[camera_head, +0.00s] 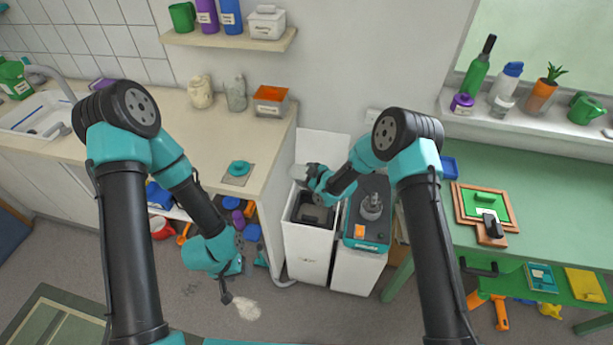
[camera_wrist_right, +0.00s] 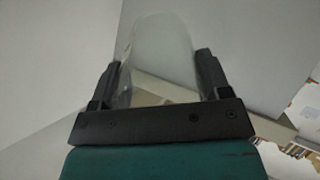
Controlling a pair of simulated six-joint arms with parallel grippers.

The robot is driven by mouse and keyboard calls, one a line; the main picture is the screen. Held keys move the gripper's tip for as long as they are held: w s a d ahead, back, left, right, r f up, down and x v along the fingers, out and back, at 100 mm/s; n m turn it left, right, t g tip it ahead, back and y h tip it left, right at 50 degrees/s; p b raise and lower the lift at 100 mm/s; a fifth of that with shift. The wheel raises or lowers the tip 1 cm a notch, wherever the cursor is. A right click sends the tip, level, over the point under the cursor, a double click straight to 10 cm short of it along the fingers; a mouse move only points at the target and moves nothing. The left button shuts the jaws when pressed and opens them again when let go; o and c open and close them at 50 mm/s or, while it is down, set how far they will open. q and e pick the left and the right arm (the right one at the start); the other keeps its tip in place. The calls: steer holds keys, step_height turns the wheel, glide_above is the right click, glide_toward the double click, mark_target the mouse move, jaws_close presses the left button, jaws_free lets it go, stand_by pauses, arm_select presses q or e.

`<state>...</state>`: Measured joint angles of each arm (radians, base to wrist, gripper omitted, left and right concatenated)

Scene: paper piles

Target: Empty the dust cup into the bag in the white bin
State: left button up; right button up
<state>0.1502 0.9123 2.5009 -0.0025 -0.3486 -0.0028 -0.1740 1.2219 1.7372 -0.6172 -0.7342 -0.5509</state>
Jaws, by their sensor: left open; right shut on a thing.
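The clear dust cup (camera_wrist_right: 162,50) is between the fingers of my right gripper (camera_wrist_right: 158,75) in the right wrist view. In the head view my right gripper (camera_head: 309,179) holds the pale cup (camera_head: 299,173) over the back of the open white bin (camera_head: 306,252). A dark bag (camera_head: 314,213) lines the bin. The cup's tilt and whether dust is in it are unclear. My left gripper (camera_head: 227,297) is open and empty, low over the floor near a pale dust patch (camera_head: 246,309).
The beige counter (camera_head: 262,152) ends close to the bin's left. A green workbench (camera_head: 545,185) with a framed board (camera_head: 485,210) is at the right.

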steer(key=shift+r, duration=0.1)
stand_by(0.3)
steer(key=shift+w+a+r+g+h, duration=0.15)
steer(key=shift+r+g+h, duration=0.2)
steer(key=shift+g+h, duration=0.5)
steer(key=shift+h, duration=0.25)
steer(key=shift+r+g+h, duration=0.2)
steer(key=shift+g+h, duration=0.5)
steer(key=shift+g, duration=0.05)
steer(key=shift+g+h, duration=0.3)
steer(key=shift+r, duration=0.1)
steer(key=shift+g+h, duration=0.4)
steer(key=shift+h, duration=0.1)
steer(key=shift+g+h, duration=0.4)
